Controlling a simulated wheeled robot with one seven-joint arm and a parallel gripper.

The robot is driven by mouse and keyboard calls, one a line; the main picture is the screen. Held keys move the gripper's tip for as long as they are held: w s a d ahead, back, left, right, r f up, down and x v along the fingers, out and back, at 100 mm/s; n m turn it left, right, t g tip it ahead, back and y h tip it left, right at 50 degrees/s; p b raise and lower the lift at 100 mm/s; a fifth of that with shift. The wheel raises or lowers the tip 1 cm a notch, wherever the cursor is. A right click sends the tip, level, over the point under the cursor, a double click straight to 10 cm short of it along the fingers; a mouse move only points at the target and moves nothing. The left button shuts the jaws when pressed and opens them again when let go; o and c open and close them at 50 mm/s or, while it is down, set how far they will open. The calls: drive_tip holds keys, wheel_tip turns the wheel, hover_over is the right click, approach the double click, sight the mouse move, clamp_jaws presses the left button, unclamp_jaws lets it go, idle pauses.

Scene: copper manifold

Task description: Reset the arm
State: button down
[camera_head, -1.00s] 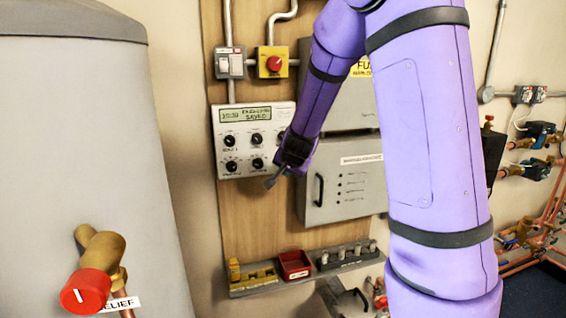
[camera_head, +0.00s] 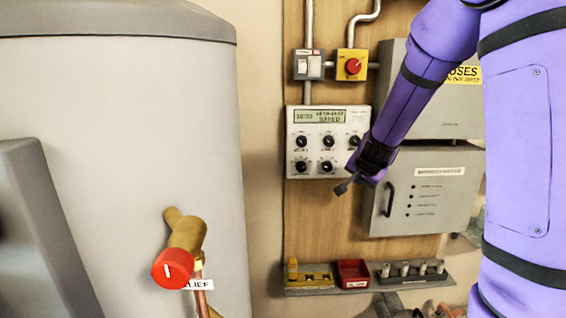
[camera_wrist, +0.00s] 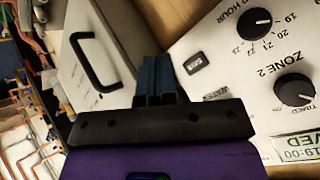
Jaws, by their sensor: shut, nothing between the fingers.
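My purple arm runs down the right side of the head view. My gripper (camera_head: 345,186) is below the lower right corner of the heating control panel (camera_head: 302,172), in front of the wooden board. In the wrist view my gripper (camera_wrist: 158,75) has its two dark fingers together with nothing between them. The control panel (camera_wrist: 240,85) fills the right of the wrist view, with the "ZONE 2" dial and a small dark button near the fingers. I cannot tell whether the fingertips touch anything.
A grey tank (camera_head: 120,120) with a red-knobbed relief valve (camera_head: 172,268) stands at left. A grey cabinet (camera_head: 425,190) with a black handle is right of my gripper. A yellow box with a red knob (camera_head: 352,65) sits above.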

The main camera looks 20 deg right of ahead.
drive_tip(key=s+a+r+n+y, duration=0.3)
drive_tip(key=s+a+r+n, duration=0.1)
drive_tip(key=s+a+r, duration=0.3)
drive_tip(key=s+a+r+n+g, duration=0.1)
drive_tip(key=s+a+r+n, duration=0.1)
drive_tip(key=s, duration=0.6)
drive_tip(key=s+a+r+n+g, duration=0.1)
drive_tip(key=s+a+r+n, duration=0.1)
drive_tip(key=s, duration=0.7)
drive_tip(key=s+a+r+n+g, duration=0.1)
drive_tip(key=s+a+r+n, duration=0.1)
drive_tip(key=s, duration=0.6)
drive_tip(key=shift+s+a+n, duration=0.25)
drive_tip(key=shift+a+n, duration=0.35)
drive_tip(key=shift+n, duration=0.3)
